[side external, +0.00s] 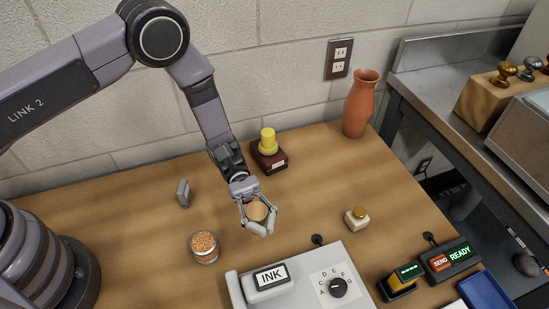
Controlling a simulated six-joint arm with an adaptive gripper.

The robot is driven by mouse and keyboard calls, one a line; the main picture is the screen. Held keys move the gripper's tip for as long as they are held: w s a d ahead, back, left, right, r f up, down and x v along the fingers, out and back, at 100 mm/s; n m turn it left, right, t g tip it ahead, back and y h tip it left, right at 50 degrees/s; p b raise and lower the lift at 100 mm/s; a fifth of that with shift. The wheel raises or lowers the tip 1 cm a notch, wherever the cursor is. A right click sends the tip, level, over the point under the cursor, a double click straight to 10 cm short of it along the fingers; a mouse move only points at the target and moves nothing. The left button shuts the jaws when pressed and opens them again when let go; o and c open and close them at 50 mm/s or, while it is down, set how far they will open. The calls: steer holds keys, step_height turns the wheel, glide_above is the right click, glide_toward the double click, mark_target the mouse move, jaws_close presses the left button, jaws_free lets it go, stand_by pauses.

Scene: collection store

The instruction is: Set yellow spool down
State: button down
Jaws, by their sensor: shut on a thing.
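My gripper (258,228) points down over the middle of the table and is shut on a round tan thing (257,211). Its fingers hide part of this thing, and I cannot tell whether it is the yellow spool. I also cannot tell whether it touches the table. A yellow cylinder-shaped piece (268,140) stands upright on a dark red block (270,161) with a label, behind my gripper near the wall.
A glass jar of orange-brown bits (205,247) stands left of my gripper. A grey INK device (305,275) is in front. A small cream block with a gold knob (357,216) is to the right. A terracotta vase (361,104) stands at the back right. Bare wood (130,215) lies left.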

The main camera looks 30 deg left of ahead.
steer(key=shift+w+d+f+n+t+h, duration=0.2)
steer(key=shift+w+f+n+t+h, duration=0.35)
steer(key=shift+w+f+t, duration=0.55)
steer(key=shift+w+d+f+n+t+h, duration=0.25)
steer(key=shift+w+f+n+t+h, duration=0.25)
steer(key=shift+f, duration=1.05)
steer(key=shift+w+d+f+n+t+h, duration=0.2)
steer(key=shift+w+f+n+t+h, duration=0.15)
steer(key=shift+w+f+n+t, duration=0.75)
steer(key=shift+s+f+m, duration=0.2)
steer(key=shift+f+m, duration=0.15)
steer(key=shift+f, duration=0.4)
steer(key=c, duration=0.6)
jaws_free()
